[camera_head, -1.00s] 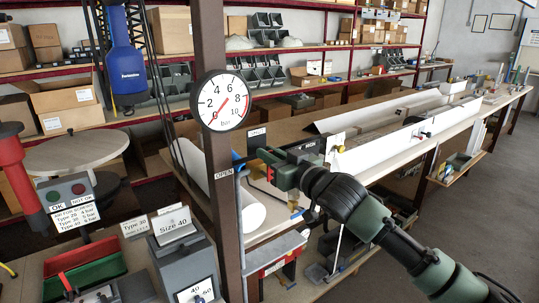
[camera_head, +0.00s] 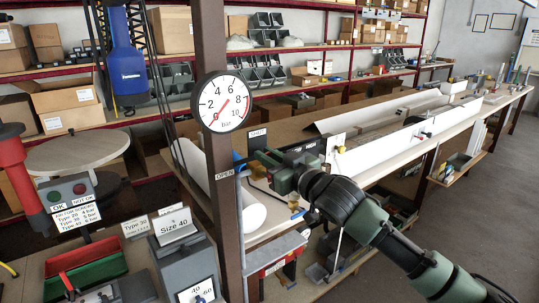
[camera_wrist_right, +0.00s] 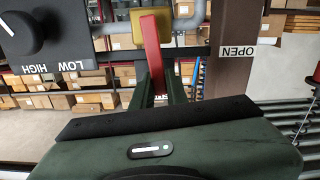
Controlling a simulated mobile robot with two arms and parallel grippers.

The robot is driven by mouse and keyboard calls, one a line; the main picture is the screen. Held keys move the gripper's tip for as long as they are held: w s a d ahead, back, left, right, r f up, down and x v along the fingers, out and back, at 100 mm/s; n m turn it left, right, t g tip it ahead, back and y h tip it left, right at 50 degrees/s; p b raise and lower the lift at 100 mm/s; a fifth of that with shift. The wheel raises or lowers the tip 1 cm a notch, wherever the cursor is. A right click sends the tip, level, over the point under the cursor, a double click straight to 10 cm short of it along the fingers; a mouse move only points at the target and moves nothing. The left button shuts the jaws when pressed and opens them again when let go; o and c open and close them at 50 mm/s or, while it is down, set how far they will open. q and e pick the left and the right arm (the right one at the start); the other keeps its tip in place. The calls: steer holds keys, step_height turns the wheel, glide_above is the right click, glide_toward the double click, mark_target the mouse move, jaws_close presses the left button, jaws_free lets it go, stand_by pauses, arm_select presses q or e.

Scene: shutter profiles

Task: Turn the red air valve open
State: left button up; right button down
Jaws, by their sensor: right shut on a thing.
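The red air valve's handle (camera_wrist_right: 151,45) shows in the right wrist view as a red lever standing between my gripper's fingers. A yellow brass-coloured body (camera_wrist_right: 185,28) and a grey pipe (camera_wrist_right: 182,22) are behind it. My right gripper (camera_head: 256,164) is shut on the red handle, beside the dark post (camera_head: 219,140) that carries the OPEN label (camera_head: 224,174). In the head view the handle is hidden by the gripper. A round pressure gauge (camera_head: 223,101) with a red needle is on the post above. My left gripper is not in view.
A box with a black LOW/HIGH knob (camera_wrist_right: 22,32) is close to the gripper on the left in the wrist view. A white roll (camera_head: 250,213) lies below my right gripper.

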steer(key=n, duration=0.1)
steer(key=s+a+n, duration=0.1)
steer(key=shift+f+n+p, duration=0.15)
steer(key=shift+n+p, duration=0.15)
steer(key=a+n, duration=0.1)
steer(key=n, duration=0.1)
steer(key=s+f+n, duration=0.1)
steer(key=n, duration=0.1)
steer(key=a+f+n, duration=0.1)
steer(key=n, duration=0.2)
steer(key=shift+s+a+f+p, duration=0.25)
steer(key=shift+s+a+p, duration=0.1)
steer(key=shift+p, duration=0.05)
steer(key=shift+s+a+f+n, duration=0.15)
steer(key=shift+f+n, duration=0.5)
steer(key=shift+n, duration=0.55)
steer(key=shift+s+a+f+n, duration=0.15)
steer(key=shift+f+n, duration=0.45)
steer(key=shift+n, duration=0.6)
steer(key=shift+s+a+f+n, duration=0.15)
steer(key=shift+f+n, duration=0.5)
steer(key=shift+n, duration=0.55)
steer(key=shift+w, duration=0.1)
steer(key=c, duration=1.4)
jaws_free()
